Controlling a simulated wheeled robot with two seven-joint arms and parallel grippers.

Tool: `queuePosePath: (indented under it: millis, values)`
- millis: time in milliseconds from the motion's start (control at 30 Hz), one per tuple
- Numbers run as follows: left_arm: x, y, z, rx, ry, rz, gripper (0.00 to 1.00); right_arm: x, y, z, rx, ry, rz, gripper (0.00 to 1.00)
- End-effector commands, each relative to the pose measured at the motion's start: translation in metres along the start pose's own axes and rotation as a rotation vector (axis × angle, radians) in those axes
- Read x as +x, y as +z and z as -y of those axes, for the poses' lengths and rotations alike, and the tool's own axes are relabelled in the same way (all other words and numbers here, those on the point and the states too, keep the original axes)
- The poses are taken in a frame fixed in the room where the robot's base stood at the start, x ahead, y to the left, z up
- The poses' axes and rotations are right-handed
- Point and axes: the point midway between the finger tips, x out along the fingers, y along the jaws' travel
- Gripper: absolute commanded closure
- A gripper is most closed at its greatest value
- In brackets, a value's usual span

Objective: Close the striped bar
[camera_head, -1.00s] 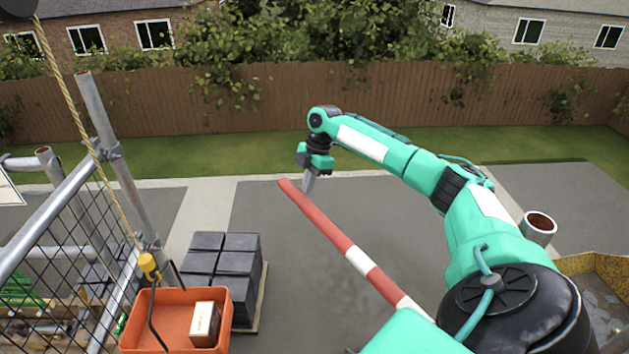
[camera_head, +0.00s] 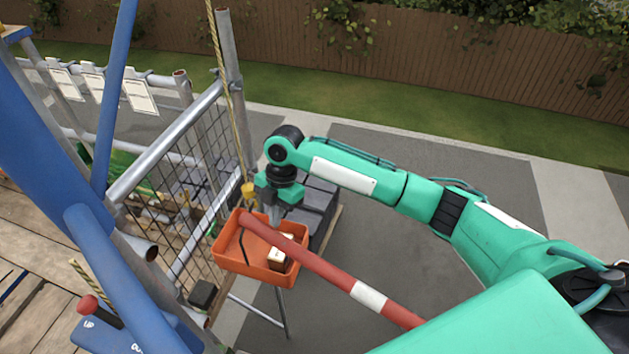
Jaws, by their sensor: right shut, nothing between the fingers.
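The striped bar (camera_head: 320,264), red with a white band, runs from the lower middle up to the left. Its free end lies in front of the orange tray in the picture, short of the scaffold post (camera_head: 233,90). My right gripper (camera_head: 274,218) points down at the far side of the bar, near its free end. Its fingers are shut with nothing between them. They appear to be against or just beside the bar; the exact contact is hard to see. My left gripper is not in view.
An orange tray (camera_head: 232,262) with a small box (camera_head: 281,252) hangs by a rope (camera_head: 218,60) behind the bar. Dark stacked tiles (camera_head: 318,205) stand behind it. Mesh railing (camera_head: 200,165) and blue poles (camera_head: 60,130) fill the left. Open pavement lies to the right.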

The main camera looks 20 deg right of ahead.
Motion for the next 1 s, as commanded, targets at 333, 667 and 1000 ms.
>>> queuePosePath:
  millis: [333,667,1000]
  values:
    - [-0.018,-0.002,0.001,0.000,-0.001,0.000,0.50,0.036,-0.123,0.005,-0.215,-0.065,-0.002,1.00]
    - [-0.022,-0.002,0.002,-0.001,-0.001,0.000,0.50,0.053,-0.174,0.017,-0.306,-0.094,0.000,1.00]
    - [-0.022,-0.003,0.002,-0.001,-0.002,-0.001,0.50,0.059,-0.186,0.022,-0.328,-0.104,-0.010,1.00]
